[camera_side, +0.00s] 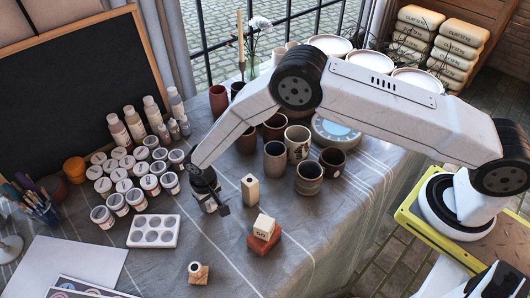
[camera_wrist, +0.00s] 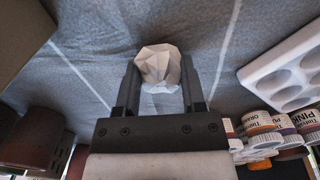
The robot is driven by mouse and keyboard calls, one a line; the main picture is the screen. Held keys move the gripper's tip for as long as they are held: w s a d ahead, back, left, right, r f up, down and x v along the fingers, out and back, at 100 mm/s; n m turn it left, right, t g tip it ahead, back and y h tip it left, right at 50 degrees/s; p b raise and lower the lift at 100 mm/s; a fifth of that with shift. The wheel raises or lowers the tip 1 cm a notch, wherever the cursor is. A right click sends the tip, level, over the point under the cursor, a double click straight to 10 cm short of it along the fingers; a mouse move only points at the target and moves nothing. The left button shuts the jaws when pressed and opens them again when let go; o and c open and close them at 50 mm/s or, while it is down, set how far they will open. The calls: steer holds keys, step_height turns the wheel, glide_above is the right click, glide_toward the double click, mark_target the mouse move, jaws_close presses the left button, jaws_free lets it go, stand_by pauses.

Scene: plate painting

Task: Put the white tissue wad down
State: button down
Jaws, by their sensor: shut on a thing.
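The white tissue wad (camera_wrist: 158,66) is a pale, faceted lump between the two dark fingers in the wrist view. My gripper (camera_wrist: 158,88) is shut on it, with a finger on either side. In the side view my gripper (camera_side: 216,207) points down over the grey cloth, right of the white palette. The wad cannot be made out there. In the wrist view grey cloth lies beyond the wad; I cannot tell whether the wad touches it.
A white palette (camera_side: 138,239) and several paint jars (camera_side: 118,202) stand left of my gripper. Several cups (camera_side: 298,143) stand behind. Cloth in front is partly clear.

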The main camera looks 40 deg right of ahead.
mark_target(210, 201)
steer(key=shift+f, duration=0.1)
steer(key=shift+c, duration=0.9)
jaws_free()
step_height(210, 201, up, 12)
steer(key=shift+d+r, duration=0.1)
steer(key=shift+r, duration=0.15)
stand_by(0.4)
